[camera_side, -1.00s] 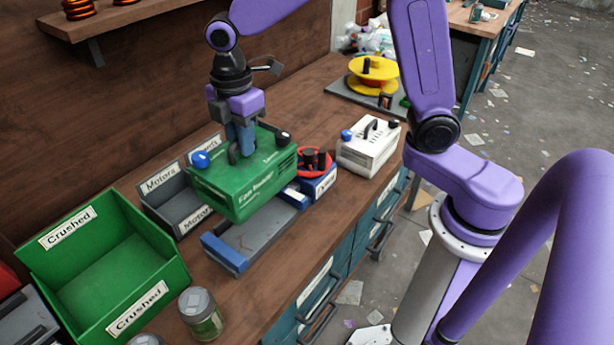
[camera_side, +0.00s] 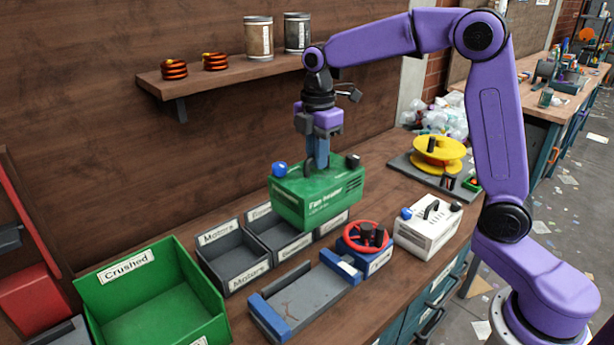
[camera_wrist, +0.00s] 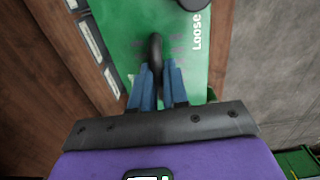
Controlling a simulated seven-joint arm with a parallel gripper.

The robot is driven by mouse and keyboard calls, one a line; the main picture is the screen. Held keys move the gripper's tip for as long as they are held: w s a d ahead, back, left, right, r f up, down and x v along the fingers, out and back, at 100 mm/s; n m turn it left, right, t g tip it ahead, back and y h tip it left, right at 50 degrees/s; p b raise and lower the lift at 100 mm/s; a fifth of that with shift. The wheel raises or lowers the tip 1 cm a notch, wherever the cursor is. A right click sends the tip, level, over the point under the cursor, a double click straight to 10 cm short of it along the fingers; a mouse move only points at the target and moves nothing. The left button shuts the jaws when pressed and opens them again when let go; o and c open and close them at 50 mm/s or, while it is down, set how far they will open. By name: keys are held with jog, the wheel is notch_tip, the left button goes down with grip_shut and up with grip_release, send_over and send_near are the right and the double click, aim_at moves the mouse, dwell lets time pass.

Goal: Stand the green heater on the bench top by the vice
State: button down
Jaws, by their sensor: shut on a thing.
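The green heater (camera_side: 318,203), with a blue knob, a black knob and a dark top handle, hangs upright from my gripper (camera_side: 317,165). My gripper is shut on the handle, which also shows between the fingers in the wrist view (camera_wrist: 155,52). The heater's green top (camera_wrist: 125,22) fills the middle of that view. In the side view the heater overlaps the grey bins behind the vice; its exact height is hard to judge. The vice (camera_side: 312,291), with a grey bed, blue jaws and red wheel, lies in front. The wooden bench top (camera_side: 236,302) runs beneath.
Labelled grey bins (camera_side: 236,262) stand behind the vice. A green "Crushed" crate (camera_side: 155,300) is at left. A white heater-like box (camera_side: 428,228) stands right of the vice, with a yellow reel (camera_side: 440,155) beyond. A wall shelf (camera_side: 215,80) is above left.

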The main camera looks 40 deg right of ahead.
jog(key=w+d, duration=0.3)
jog(key=d, duration=3)
notch_tip(320, 180, down, 13)
jog(key=shift+a, duration=0.25)
jog(key=shift+s+f, duration=0.1)
jog(key=shift+f, duration=0.15)
jog(key=shift+f, duration=0.7)
notch_tip(320, 180, down, 6)
dwell(1.4)
jog(key=c, duration=1.1)
grip_release()
jog(key=shift+f, duration=0.1)
